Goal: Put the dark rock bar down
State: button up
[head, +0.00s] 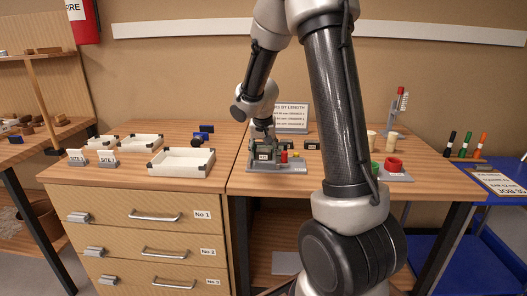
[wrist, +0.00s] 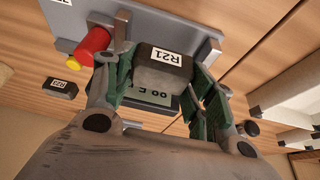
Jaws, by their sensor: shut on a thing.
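My gripper (wrist: 163,88) is shut on a dark rock bar (wrist: 158,74), its green-padded fingers on either side of it. The bar is dark grey with a white label that seems to read R21, upside down in the wrist view. I cannot tell whether the bar touches the device.
Another labelled dark bar (head: 312,146) lies on the bench right of the device. White trays (head: 181,171) stand to the left, near a blue and black object (head: 203,130). A sign (head: 291,117) stands behind. Bare bench lies between tray and device.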

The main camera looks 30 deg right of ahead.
jog(key=shift+f, duration=0.15)
jog(key=shift+f, duration=0.5)
jog(key=o, duration=1.1)
jog(key=v, duration=1.2)
jog(key=s+a+r+n, duration=0.1)
jog(key=s+n, duration=0.1)
jog(key=s, duration=0.7)
jog(key=s+a+r+n+y, duration=0.1)
jog(key=s+a+r+n, duration=0.1)
jog(key=s, duration=0.7)
jog(key=s+a+r+n+y, duration=0.1)
jog(key=s+n, duration=0.1)
jog(key=s, duration=0.7)
jog(key=shift+s+a+r+n+t, duration=0.2)
jog(key=shift+a+n+t, duration=0.1)
jog(key=shift+a+n, duration=0.1)
